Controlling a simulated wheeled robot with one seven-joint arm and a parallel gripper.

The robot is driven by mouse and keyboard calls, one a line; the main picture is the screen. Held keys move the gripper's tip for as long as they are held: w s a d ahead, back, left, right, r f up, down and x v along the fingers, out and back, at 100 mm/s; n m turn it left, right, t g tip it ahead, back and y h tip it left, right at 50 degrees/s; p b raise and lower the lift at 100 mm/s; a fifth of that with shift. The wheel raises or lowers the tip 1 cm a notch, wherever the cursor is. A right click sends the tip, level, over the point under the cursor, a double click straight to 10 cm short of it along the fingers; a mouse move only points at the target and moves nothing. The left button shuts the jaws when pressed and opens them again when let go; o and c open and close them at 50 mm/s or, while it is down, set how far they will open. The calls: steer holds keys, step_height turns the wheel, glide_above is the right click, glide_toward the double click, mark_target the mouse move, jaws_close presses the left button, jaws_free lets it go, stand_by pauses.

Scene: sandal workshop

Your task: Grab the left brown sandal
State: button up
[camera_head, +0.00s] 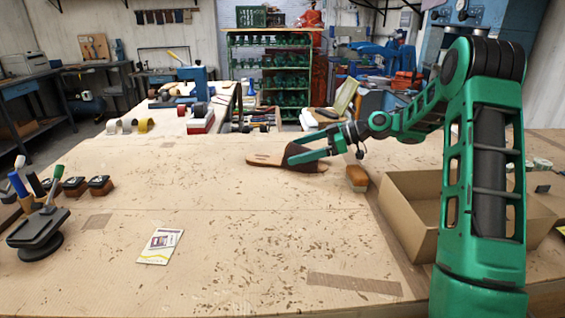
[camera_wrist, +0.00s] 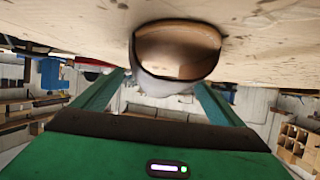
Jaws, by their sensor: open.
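A brown sandal (camera_head: 263,160) lies on the table near the centre of the head view, with a darker brown part (camera_head: 307,166) on its right. I cannot tell whether these are one sandal or two overlapping. My gripper (camera_head: 291,157) reaches in low from the right, its fingers over the sandal and hiding part of it. In the wrist view, which looks upside down, the sandal's rounded brown end (camera_wrist: 178,52) sits ahead, between the two green fingers of my open gripper (camera_wrist: 161,84). Whether the fingers touch it cannot be told.
A wooden-backed brush (camera_head: 356,178) lies right of the sandal, close to my arm. An open cardboard box (camera_head: 405,215) stands at the right. A card (camera_head: 161,246) and a black stand (camera_head: 38,228) are at the front left. The table's middle front is clear.

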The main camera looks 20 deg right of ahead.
mark_target(273, 158)
steer(key=shift+x, duration=2.6)
steer(key=shift+d, duration=0.1)
steer(key=c, duration=1.4)
